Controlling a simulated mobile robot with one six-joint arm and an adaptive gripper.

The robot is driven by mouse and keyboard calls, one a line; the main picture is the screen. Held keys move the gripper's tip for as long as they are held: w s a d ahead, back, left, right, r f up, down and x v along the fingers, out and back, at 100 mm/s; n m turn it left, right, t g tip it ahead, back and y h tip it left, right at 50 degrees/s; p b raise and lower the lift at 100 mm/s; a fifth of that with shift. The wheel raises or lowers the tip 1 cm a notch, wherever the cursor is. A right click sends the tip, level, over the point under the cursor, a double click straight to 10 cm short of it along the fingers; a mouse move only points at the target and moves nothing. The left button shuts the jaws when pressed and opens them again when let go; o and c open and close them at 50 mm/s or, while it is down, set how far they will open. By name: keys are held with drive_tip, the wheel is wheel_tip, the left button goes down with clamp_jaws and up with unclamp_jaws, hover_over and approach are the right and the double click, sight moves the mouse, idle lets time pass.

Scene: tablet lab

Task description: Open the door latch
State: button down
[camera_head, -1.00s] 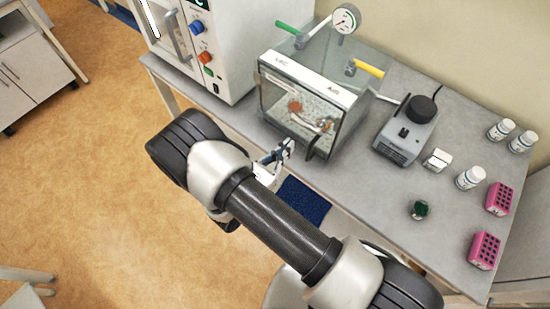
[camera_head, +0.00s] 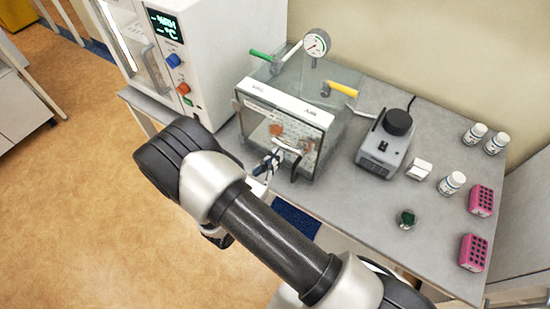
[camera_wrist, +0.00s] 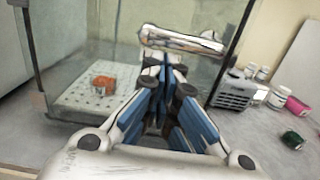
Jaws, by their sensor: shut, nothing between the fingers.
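A clear-walled vacuum chamber (camera_head: 262,92) stands on the grey bench, with a door facing me. The door's latch handle (camera_head: 288,150) is a metal bar at the front; in the wrist view the handle (camera_wrist: 182,40) shows as a pale bar across the upper middle. My gripper (camera_head: 272,160) is in front of the door, just left of the handle in the head view. In the wrist view my gripper (camera_wrist: 165,72) is shut and empty, its blue fingertips just below the handle. I cannot tell if they touch it. An orange-brown object (camera_wrist: 103,86) lies on a perforated plate inside.
A white oven (camera_head: 200,50) stands left of the chamber. A gauge (camera_head: 316,42), green valve handle (camera_head: 262,55) and yellow valve handle (camera_head: 342,88) stick up from the chamber. A stirrer (camera_head: 385,145), white bottles (camera_head: 452,183) and pink racks (camera_head: 481,200) stand to the right.

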drive_tip(key=shift+w+a+r+m+b, duration=0.2)
drive_tip(key=shift+r+m+b, duration=0.15)
drive_tip(key=shift+m, duration=0.45)
wheel_tip(320, 180, up, 8)
drive_tip(key=s+d+m+g+b, duration=0.1)
drive_tip(key=d+m+b, duration=0.1)
drive_tip(key=m+b, duration=1.1)
drive_tip(key=m, duration=0.4)
drive_tip(key=shift+s+r+b, duration=0.25)
drive_tip(key=shift+s+b, duration=0.05)
drive_tip(key=shift+r, duration=0.1)
drive_tip(key=s+a, duration=0.6)
drive_tip(key=a, duration=0.4)
